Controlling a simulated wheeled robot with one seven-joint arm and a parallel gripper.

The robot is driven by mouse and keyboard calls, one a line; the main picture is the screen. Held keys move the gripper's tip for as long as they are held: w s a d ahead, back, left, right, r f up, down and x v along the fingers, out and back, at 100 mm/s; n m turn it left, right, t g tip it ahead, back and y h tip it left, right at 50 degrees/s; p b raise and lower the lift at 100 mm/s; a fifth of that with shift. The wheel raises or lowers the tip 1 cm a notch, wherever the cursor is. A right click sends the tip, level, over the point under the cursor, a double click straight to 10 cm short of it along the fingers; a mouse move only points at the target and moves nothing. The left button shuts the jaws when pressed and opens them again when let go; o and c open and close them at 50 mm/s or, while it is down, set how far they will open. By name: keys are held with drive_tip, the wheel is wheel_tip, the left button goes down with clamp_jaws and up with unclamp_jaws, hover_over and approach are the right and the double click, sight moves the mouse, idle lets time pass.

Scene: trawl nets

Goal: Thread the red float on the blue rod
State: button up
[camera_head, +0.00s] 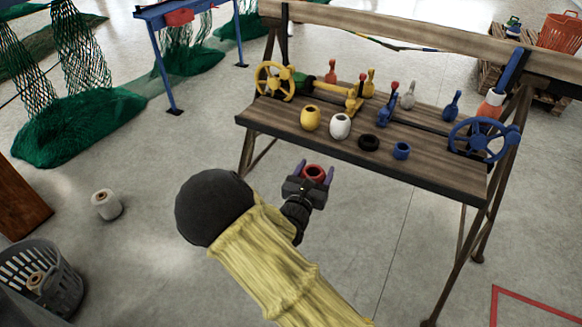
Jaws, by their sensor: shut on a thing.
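My gripper (314,173) is shut on a red float (314,170), a short ring with a dark hole facing up. It holds the float in front of the bench's near edge, left of the middle. The blue rod (514,68) stands tilted at the bench's right end, its upper end bare and leaning right. A white float (495,97) and an orange float (488,109) sit around its lower part. My gripper is well to the left of the rod and apart from it.
On the wooden bench (270,112) stand yellow (310,118), white (340,125), black (369,142) and blue (401,150) floats. Behind them are several bottle-shaped pieces. A blue handwheel (483,140) stands near the rod, a yellow one (274,80) at the left.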

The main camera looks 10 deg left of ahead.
drive_tip(key=d+f+h, duration=0.1)
drive_tip(key=d+f, duration=0.3)
drive_tip(key=d, duration=0.7)
drive_tip(key=d+f+m+g+h, duration=0.1)
drive_tip(key=d+f, duration=0.4)
drive_tip(key=d, duration=0.5)
drive_tip(key=shift+s+d, duration=0.35)
drive_tip(key=shift+d, duration=0.1)
